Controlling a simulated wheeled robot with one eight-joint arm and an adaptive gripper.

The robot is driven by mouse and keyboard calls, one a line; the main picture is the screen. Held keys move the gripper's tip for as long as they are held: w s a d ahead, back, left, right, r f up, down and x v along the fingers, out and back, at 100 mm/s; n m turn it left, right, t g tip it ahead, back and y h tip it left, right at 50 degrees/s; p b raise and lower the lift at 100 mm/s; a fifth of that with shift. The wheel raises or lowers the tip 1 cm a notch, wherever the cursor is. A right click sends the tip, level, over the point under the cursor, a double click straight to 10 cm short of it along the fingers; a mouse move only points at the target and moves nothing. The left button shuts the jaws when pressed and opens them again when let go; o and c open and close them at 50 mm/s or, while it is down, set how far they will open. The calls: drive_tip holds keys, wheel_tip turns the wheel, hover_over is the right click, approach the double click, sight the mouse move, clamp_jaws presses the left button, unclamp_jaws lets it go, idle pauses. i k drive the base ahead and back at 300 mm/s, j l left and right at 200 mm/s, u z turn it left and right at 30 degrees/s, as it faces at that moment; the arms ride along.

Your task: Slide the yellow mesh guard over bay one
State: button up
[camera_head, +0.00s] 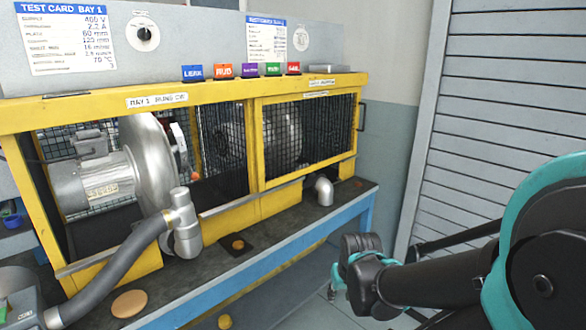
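The yellow-framed mesh guard (254,148) stands across the right bay of the yellow bench frame. A blower or motor shows dimly behind its dark mesh, and a small dark handle (361,116) sits at its right edge. Bay one (157,100), labelled on the top rail, is open at the front on the left. A silver motor (95,185) and blower housing (150,165) stand in it, with mesh behind them. My gripper (352,268) is low at centre right, in front of the bench and apart from the guard. Its fingers are too unclear to read.
A silver elbow and grey hose (120,268) stick out in front of bay one. A short pipe stub (324,190) stands below the guard. Small coloured tags (222,71) line the top ledge. A slatted shutter (490,110) bounds the right side.

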sight(258, 101)
drive_tip(key=i+l, duration=0.15)
drive_tip(key=l, duration=0.2)
drive_tip(key=i+l+u, duration=0.15)
drive_tip(key=l, duration=0.25)
drive_tip(key=i+l, duration=0.2)
drive_tip(key=l, duration=0.15)
drive_tip(key=i+l+u, duration=0.1)
drive_tip(key=l, duration=0.3)
